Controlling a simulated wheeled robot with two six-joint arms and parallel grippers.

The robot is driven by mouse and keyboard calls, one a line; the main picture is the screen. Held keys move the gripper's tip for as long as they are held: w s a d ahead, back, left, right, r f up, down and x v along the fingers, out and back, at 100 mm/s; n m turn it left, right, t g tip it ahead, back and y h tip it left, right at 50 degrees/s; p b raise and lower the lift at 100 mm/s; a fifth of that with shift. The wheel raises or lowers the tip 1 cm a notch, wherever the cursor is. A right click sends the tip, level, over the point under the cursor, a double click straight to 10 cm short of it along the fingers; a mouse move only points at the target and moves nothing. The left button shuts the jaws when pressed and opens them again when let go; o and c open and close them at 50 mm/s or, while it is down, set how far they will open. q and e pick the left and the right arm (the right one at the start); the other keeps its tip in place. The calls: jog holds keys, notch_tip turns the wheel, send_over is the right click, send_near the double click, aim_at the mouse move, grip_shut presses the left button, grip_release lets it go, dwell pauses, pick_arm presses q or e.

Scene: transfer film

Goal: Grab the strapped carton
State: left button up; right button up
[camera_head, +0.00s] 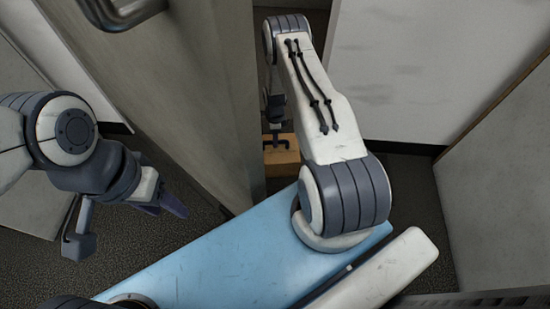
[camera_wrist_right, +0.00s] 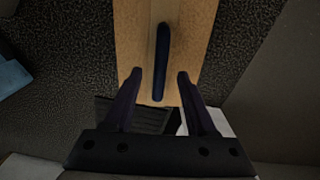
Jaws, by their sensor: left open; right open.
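A brown carton (camera_head: 284,158) stands low in the gap beyond the grey upright panel, partly hidden behind my right arm. The right wrist view shows the carton (camera_wrist_right: 190,40) from close up, with a dark blue strap or handle (camera_wrist_right: 161,62) running along its middle. My right gripper (camera_wrist_right: 159,74) is open, with a finger on either side of the strap's near end in the picture. I cannot tell how far above the carton the fingertips are. My left gripper (camera_head: 124,224) is open and empty at the left, over the floor and away from the carton.
A tall grey panel (camera_head: 185,100) with a metal handle (camera_head: 125,12) stands between my left arm and the carton. A pale wall (camera_head: 430,70) and another panel (camera_head: 500,180) bound the right side. Dark carpet (camera_head: 402,185) shows between them.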

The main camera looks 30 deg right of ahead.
jog(key=shift+d+f, duration=0.1)
jog(key=shift+f, duration=0.85)
grip_shut()
jog(key=shift+r, duration=0.15)
dwell(0.5)
